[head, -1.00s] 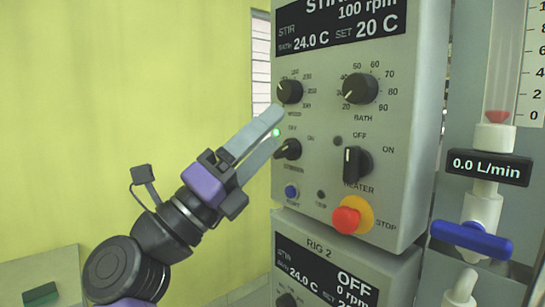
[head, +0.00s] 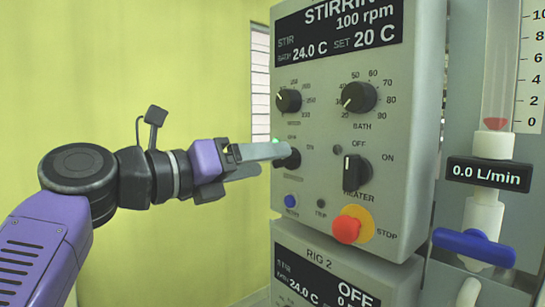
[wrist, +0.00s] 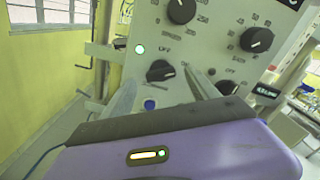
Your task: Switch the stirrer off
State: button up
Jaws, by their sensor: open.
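The stirrer switch is a black rotary knob (head: 289,159) low on the left of the grey upper panel (head: 315,190), with OFF and ON marks. In the wrist view the stirrer knob (wrist: 160,71) shows between the two fingers. A lit green lamp (wrist: 139,48) sits up and left of it. The panel display (head: 345,28) reads STIRRING, 100 rpm. My gripper (head: 272,159) is open, roughly level, with its fingertips at the stirrer knob from the left. One finger partly covers the knob in the head view. I cannot tell whether the fingers touch it.
The speed knob (head: 288,100) is above, the bath knob (head: 359,97) upper right, and the heater switch (head: 356,171) to the right. A red stop button (head: 347,229) and blue button (head: 291,202) are below. The RIG 2 panel (head: 315,262) reads OFF.

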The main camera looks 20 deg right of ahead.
aim_at(286, 159)
jog(key=shift+x, duration=1.4)
jog(key=c, duration=1.4)
jog(key=shift+o, duration=0.2)
jog(key=n+p, duration=0.4)
jog(key=n, duration=0.8)
jog(key=shift+w+f, duration=0.1)
jog(key=shift+f, duration=0.05)
